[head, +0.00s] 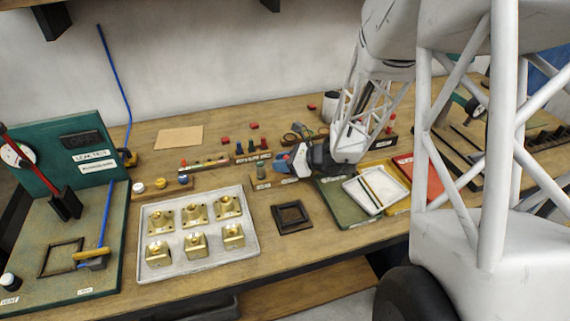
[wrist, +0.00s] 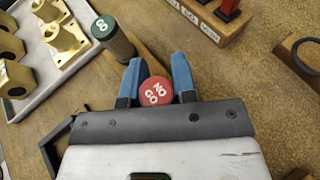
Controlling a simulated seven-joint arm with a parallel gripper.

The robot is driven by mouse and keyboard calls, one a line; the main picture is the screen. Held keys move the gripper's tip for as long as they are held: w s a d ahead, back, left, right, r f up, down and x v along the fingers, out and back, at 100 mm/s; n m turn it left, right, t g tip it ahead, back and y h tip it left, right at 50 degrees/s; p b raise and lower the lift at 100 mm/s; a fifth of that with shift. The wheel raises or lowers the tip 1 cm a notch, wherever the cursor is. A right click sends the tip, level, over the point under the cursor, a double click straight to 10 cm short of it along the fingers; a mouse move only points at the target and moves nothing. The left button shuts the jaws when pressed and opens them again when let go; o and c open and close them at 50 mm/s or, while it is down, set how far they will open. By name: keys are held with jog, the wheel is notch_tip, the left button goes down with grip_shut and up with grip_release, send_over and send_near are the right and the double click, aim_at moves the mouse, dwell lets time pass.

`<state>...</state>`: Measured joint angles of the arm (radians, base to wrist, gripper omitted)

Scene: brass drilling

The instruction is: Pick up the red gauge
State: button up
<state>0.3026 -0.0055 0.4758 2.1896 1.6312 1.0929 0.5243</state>
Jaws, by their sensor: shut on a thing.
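The red gauge (wrist: 157,92) shows its round red cap with white lettering in the wrist view, between the two blue fingers of my gripper (wrist: 156,80), which is shut on it. Its lower part is hidden behind the fingers and cap. A similar gauge with a green "GO" cap (wrist: 104,28) and knurled body stands just to the left of the fingers, apart from them. In the head view my gripper (head: 281,164) is low over the bench, right of the green gauge (head: 260,170). The red gauge is not clearly made out there.
A pale tray (head: 146,205) with several brass parts lies left of my gripper. A dark square frame (head: 291,216) lies in front. A wooden block with red-topped items (wrist: 215,22) stands behind.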

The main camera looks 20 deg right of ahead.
jog(key=shift+r, duration=0.1)
jog(key=shift+r, duration=0.8)
notch_tip(320, 180, up, 2)
jog(key=s+r, duration=0.1)
jog(key=s, duration=1.5)
jog(key=shift+a, duration=0.25)
jog(key=shift+r, duration=0.1)
jog(key=shift+w, duration=0.15)
